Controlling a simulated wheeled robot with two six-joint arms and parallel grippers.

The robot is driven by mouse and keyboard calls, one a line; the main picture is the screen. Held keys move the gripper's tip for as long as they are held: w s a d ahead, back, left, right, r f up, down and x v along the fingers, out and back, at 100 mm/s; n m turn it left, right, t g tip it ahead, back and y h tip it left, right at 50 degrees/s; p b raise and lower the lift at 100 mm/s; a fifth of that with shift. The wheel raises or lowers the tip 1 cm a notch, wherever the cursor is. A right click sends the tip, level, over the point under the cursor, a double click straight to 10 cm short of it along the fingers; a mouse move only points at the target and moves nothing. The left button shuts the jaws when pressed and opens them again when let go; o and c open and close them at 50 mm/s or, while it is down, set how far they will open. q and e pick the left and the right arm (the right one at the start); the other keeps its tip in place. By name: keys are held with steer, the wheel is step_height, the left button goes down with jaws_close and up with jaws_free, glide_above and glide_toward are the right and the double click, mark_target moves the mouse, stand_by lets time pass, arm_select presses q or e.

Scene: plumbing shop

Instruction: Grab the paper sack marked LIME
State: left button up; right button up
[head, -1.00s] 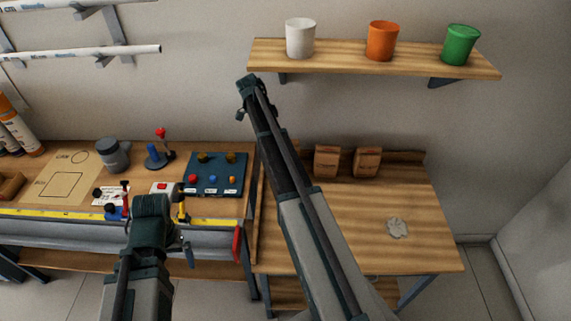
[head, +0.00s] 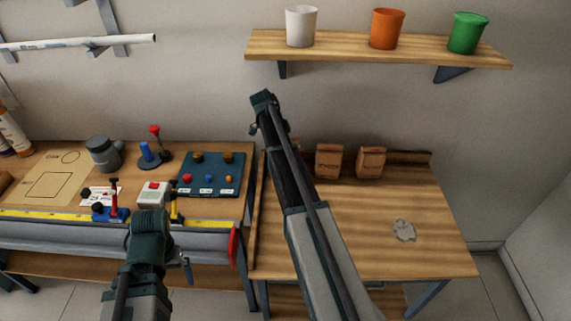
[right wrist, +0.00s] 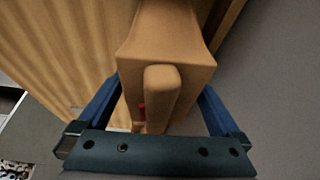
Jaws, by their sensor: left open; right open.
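Two brown paper sacks, a left one (head: 329,161) and a right one (head: 370,162), stand upright at the back of the wooden table in the head view. A sliver of another brown thing (head: 296,143) shows beside my right arm, which hides the rest. The sack labels are too small to read. In the right wrist view, a brown sack (right wrist: 180,55) with a folded flap and a small red mark lies between the fingers of my right gripper (right wrist: 160,88). Those fingers are open, one on each side. My left gripper (head: 152,232) is open and empty, before the workbench.
The wooden table (head: 350,230) is mostly bare, with a grey patch (head: 403,231). Above it, a wall shelf (head: 350,50) holds white, orange and green cups. The workbench at left carries a dark panel (head: 212,172), a grey mug (head: 103,152) and small tools.

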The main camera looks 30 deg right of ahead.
steer(key=shift+c, duration=0.4)
jaws_close()
stand_by(0.4)
